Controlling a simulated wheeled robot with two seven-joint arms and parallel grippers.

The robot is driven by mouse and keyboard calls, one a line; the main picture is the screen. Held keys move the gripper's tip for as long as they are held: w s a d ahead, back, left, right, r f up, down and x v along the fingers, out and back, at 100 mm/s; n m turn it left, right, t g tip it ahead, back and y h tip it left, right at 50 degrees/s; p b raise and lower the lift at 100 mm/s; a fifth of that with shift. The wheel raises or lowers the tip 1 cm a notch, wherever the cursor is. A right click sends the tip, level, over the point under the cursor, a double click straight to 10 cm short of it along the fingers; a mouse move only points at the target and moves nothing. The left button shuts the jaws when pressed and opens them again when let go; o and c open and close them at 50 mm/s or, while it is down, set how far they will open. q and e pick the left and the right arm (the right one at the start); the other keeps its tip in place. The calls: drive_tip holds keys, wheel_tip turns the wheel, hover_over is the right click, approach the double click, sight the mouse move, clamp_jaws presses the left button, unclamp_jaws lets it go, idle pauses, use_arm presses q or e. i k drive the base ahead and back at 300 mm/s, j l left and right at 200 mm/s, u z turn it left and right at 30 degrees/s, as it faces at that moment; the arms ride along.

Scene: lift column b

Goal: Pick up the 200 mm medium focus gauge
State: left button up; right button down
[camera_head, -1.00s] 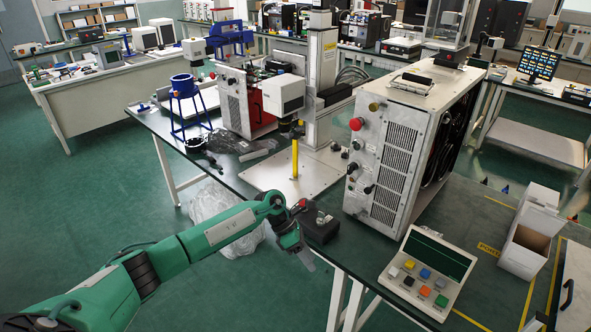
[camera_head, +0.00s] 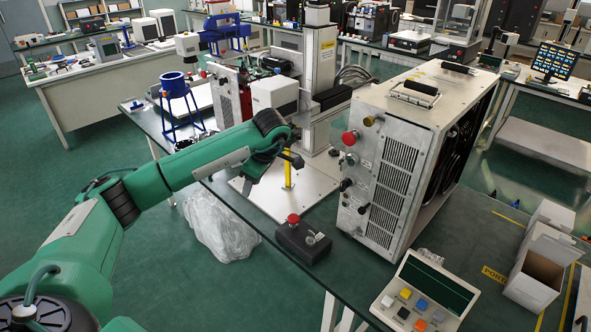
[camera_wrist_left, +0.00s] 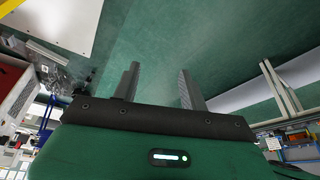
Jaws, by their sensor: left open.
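A slim yellow post, which I take for the focus gauge (camera_head: 288,175), stands upright on the pale base plate (camera_head: 310,182) under the laser head. My left gripper and wrist partly cover it in the head view. My left gripper (camera_head: 271,172) is in front of the post, over the plate area. In the left wrist view its two fingers (camera_wrist_left: 160,88) are apart with nothing between them. A yellow piece shows at that view's top left corner, but I cannot tell what it is. My right gripper is not in view.
The large white cabinet (camera_head: 388,165) stands right of the plate. A black box with a red button (camera_head: 303,240) sits at the bench's front edge. A keypad console (camera_head: 425,290) lies front right. A blue stand (camera_head: 175,100) is at the back left.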

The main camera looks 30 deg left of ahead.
sight(288, 186)
drive_tip(key=i, duration=1.05)
